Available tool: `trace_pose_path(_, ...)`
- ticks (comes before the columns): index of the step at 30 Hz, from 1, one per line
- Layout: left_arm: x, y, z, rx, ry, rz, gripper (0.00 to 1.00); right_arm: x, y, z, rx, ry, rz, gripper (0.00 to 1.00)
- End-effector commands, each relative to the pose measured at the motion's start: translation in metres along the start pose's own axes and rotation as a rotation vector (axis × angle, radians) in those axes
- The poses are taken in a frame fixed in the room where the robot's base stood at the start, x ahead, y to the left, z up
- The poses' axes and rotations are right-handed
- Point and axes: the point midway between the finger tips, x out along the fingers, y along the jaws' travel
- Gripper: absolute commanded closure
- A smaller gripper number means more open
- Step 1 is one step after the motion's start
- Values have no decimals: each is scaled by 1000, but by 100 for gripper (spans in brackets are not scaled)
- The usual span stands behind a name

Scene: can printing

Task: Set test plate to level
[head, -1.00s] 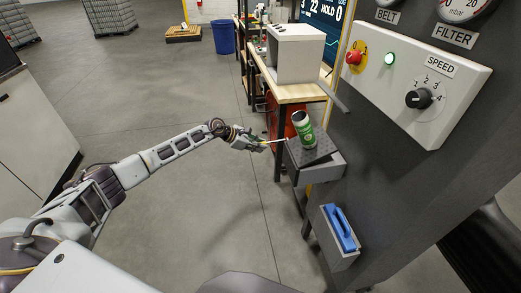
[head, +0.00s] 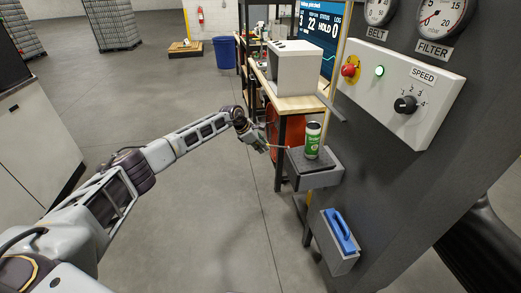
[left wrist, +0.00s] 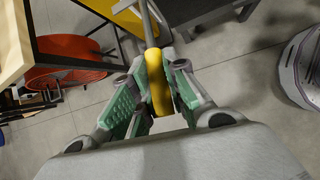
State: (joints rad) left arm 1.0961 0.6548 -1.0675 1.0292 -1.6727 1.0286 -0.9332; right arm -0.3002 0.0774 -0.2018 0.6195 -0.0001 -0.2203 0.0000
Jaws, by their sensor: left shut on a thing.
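The test plate (head: 299,158) is a dark plate on a grey box fixed to the machine's side. It looks about level in the head view. A green and white can (head: 312,142) stands upright on it. A thin lever runs from the plate's left side to my left gripper (head: 263,146). In the left wrist view my left gripper (left wrist: 160,85) has its green-padded fingers shut around the lever's yellow handle (left wrist: 157,72), with a grey rod beyond it. My right gripper is not in view.
A control panel (head: 395,92) with a red button, green lamp and speed knob is on the machine above the plate. A blue-handled holder (head: 340,232) hangs below. A wooden-topped bench (head: 290,103) stands behind.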

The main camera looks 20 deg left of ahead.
Motion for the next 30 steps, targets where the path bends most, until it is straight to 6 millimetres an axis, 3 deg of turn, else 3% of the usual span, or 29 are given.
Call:
trace_pose_path(11,-6,4,12,15,99,-17,100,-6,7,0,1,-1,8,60)
trace_pose_path(29,-8,6,16,19,121,-18,100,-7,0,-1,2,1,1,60)
trace_pose_path(30,-8,6,16,19,120,-18,82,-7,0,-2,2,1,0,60)
